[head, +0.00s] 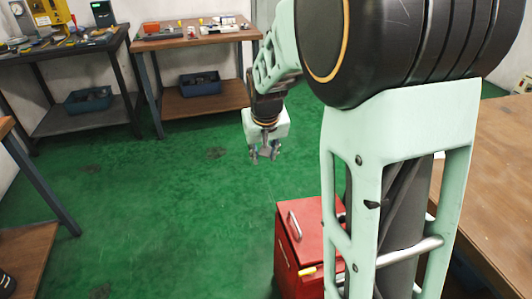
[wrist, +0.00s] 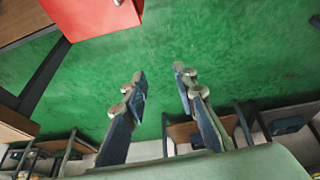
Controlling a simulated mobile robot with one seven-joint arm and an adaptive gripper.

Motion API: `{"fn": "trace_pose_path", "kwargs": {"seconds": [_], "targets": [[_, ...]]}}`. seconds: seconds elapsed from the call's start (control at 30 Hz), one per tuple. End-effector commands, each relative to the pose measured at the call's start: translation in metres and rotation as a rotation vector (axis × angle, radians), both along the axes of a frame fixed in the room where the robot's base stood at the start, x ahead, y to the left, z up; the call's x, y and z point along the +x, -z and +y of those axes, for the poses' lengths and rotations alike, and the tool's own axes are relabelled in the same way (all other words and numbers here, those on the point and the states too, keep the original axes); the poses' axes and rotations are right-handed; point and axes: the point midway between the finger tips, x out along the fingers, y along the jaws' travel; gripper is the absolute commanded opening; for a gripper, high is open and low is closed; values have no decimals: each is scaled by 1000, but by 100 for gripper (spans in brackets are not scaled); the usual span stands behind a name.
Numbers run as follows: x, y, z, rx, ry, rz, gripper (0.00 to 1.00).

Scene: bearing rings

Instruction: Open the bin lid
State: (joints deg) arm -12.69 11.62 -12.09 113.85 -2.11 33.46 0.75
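The red bin (head: 287,262) stands on the green floor, partly hidden behind my arm on its right side. Its flat red lid (head: 316,215) looks shut and carries a pale bar handle (head: 295,224) near its left edge. Part of the red bin also shows at the top left of the wrist view (wrist: 92,16), with a bit of the handle at the picture's edge. My gripper (head: 265,153) hangs fingers down, up and left of the bin in the head view, apart from it. In the wrist view its two fingers (wrist: 160,78) are spread with nothing between them.
A wooden table (head: 490,170) stands right of the bin. Two workbenches with tools (head: 195,37) and blue crates (head: 200,83) on lower shelves stand at the back. Another bench (head: 30,240) is at the left. The green floor (head: 170,210) between is clear.

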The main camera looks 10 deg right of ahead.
Motion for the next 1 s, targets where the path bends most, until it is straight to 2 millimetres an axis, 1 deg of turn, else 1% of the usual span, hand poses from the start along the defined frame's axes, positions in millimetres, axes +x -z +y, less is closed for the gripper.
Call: {"fn": "trace_pose_path", "kwargs": {"seconds": [0.17,0.27,0.33,0.37,0.4,0.43,0.57,0.6,0.7,0.8,0.83,0.9,1.0], "targets": [[0,0,0,0,0,0,26],[0,2,1,-4,-8,5,17],[-2,12,4,-26,-41,30,9],[-4,19,6,-45,-67,49,6],[-7,31,10,-75,-112,82,2],[-10,41,12,-104,-157,112,0],[-28,95,22,-279,-412,290,0],[-34,110,24,-341,-501,351,0],[-47,143,25,-498,-720,506,0],[-56,167,23,-654,-921,659,0],[-58,173,22,-697,-974,703,0],[-60,182,21,-791,-1087,793,0],[-60,189,20,-897,-1202,899,0]]}}
